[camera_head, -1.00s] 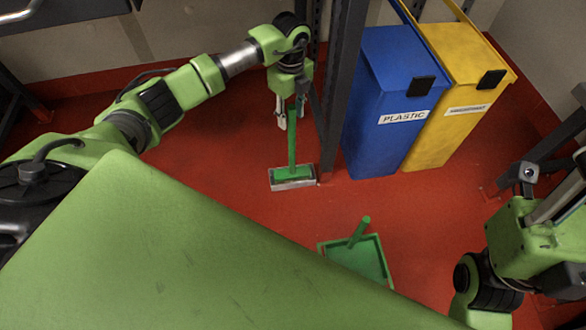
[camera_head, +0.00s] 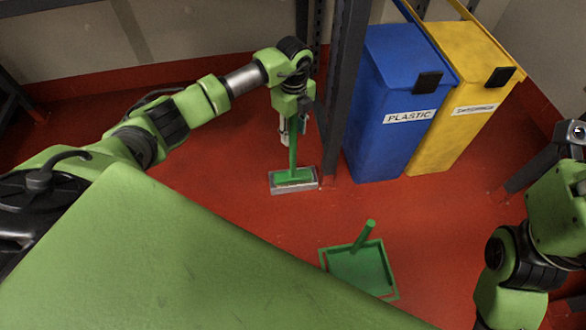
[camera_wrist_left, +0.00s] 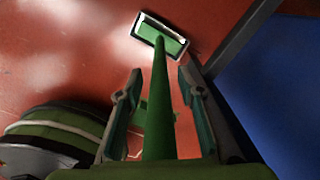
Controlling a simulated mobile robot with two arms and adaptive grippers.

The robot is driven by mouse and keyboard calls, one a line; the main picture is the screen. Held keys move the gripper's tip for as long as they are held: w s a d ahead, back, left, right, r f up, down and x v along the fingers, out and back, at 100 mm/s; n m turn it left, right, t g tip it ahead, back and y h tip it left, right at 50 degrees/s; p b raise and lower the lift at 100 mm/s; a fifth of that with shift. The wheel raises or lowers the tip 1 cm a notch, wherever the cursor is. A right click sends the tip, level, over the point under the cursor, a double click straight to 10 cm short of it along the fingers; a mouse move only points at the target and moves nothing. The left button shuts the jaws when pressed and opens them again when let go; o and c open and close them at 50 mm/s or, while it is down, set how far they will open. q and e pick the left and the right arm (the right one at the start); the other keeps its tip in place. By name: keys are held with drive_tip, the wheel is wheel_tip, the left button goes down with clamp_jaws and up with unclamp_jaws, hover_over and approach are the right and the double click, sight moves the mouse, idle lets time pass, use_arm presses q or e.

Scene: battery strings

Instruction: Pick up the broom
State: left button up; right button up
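The green broom stands upright on the red floor, its handle (camera_head: 293,155) rising from a flat head in a grey tray-like base (camera_head: 308,185). My left gripper (camera_head: 291,132) points down at the upper handle, beside the dark post. In the left wrist view the handle (camera_wrist_left: 160,85) runs between the two fingers of the left gripper (camera_wrist_left: 158,110), with a gap on each side, and the broom head (camera_wrist_left: 162,38) shows at the far end. The handle's top is hidden. My right arm is at the right edge; its fingers are not clear.
A dark post (camera_head: 340,95) stands close to the right of the broom. Beyond it are a blue bin (camera_head: 385,135) labelled PLASTIC and a yellow bin (camera_head: 455,125). A green dustpan (camera_head: 350,268) lies on the floor in front. Floor left of the broom is clear.

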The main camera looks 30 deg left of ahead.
use_arm(q)
clamp_jaws()
drive_tip(key=shift+r, duration=0.1)
